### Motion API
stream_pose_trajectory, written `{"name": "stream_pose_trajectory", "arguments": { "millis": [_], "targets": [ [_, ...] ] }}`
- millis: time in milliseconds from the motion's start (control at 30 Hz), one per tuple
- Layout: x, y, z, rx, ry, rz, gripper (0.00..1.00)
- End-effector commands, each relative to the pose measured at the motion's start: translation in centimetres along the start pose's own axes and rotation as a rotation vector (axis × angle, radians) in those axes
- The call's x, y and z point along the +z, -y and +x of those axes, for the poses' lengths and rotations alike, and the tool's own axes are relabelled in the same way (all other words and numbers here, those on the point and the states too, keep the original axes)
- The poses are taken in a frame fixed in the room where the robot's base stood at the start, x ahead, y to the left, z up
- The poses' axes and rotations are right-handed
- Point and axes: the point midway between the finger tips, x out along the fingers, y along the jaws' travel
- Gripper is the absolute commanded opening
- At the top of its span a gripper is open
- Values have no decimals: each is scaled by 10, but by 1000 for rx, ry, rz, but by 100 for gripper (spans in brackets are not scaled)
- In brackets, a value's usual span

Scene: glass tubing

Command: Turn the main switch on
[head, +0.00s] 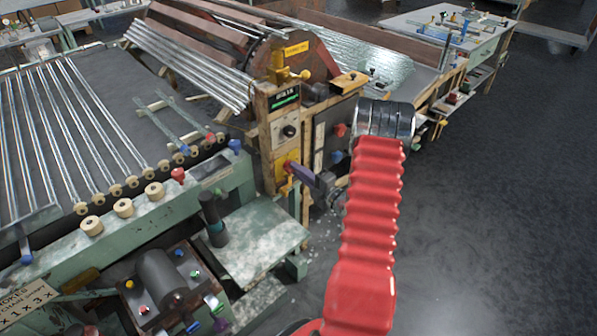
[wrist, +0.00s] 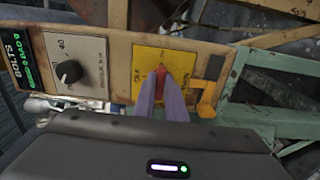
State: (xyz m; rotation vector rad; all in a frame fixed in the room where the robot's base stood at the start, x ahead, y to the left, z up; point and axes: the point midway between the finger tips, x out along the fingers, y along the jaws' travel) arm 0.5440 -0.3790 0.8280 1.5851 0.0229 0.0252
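The main switch is a red handle (wrist: 160,74) on a square yellow plate (wrist: 183,62) with small dark markings, fixed to a tan panel. The plate also shows in the head view (head: 279,166), low on the upright panel post. My gripper (wrist: 161,82) has its two purple fingers close together, one on each side of the red handle, and they appear shut on it. The fingers hide the handle's lower part. In the head view my gripper (head: 288,166) reaches the plate from the right. Which setting the handle points to cannot be told.
A dial with a black knob (wrist: 69,72) and a green-lettered sign (wrist: 20,61) sit left on the panel. A yellow bracket (wrist: 208,98) stands close to the fingers' right. A green table (head: 250,240) is below. Glass tubes (head: 80,130) lie on the left bench. Open floor lies right.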

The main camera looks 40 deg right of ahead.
Motion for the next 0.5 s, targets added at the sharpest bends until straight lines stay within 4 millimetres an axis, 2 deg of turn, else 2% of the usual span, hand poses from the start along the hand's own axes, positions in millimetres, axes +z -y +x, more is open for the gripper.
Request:
{"name": "stream_pose_trajectory", "arguments": {
  "millis": [33,267,500],
  "targets": [
    [5,3,-2,-6,14,3,14],
    [2,2,-1,-4,8,1,30],
    [1,1,-1,-2,4,0,30]
  ]
}}
